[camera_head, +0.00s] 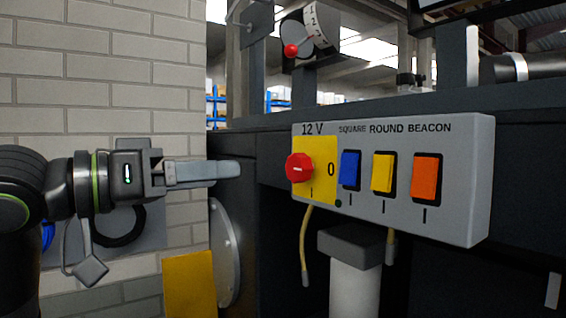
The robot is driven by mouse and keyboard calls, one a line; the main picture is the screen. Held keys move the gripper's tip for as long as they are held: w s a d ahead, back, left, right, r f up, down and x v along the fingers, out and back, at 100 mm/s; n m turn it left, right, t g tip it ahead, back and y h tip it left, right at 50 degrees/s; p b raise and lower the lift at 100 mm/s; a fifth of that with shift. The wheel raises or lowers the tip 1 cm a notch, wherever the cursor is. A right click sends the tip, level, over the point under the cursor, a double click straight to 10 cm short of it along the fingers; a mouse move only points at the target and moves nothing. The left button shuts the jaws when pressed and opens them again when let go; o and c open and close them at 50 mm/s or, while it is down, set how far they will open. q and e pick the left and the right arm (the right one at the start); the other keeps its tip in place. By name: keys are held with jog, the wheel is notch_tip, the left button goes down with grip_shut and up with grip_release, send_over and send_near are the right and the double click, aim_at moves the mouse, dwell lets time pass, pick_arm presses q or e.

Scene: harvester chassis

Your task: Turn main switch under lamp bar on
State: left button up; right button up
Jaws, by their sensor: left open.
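A short pale mark on the knob lies about level, in line with the "0". My left gripper (238,171) comes in from the left, pointing right. It is open and empty, to the left of the knob and apart from it. The two fingers overlap in this view, so the gap between them is hidden. My right gripper is out of view.
A blue (349,170), a yellow (382,173) and an orange rocker switch (426,177) stand right of the knob. A red-tipped lever (291,50) with a numbered dial is above. Cables hang below the box. A brick wall (105,80) is at left.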

aim_at(293, 170)
pick_arm(q)
jog(key=p+x, duration=0.3)
jog(key=x, duration=0.7)
jog(key=shift+d+r, duration=0.15)
jog(key=shift+d, duration=0.1)
jog(key=shift+w+d+p, duration=0.35)
jog(key=shift+w+d, duration=0.1)
jog(key=shift+d, duration=0.05)
jog(key=c, duration=1)
jog(key=shift+o, duration=0.2)
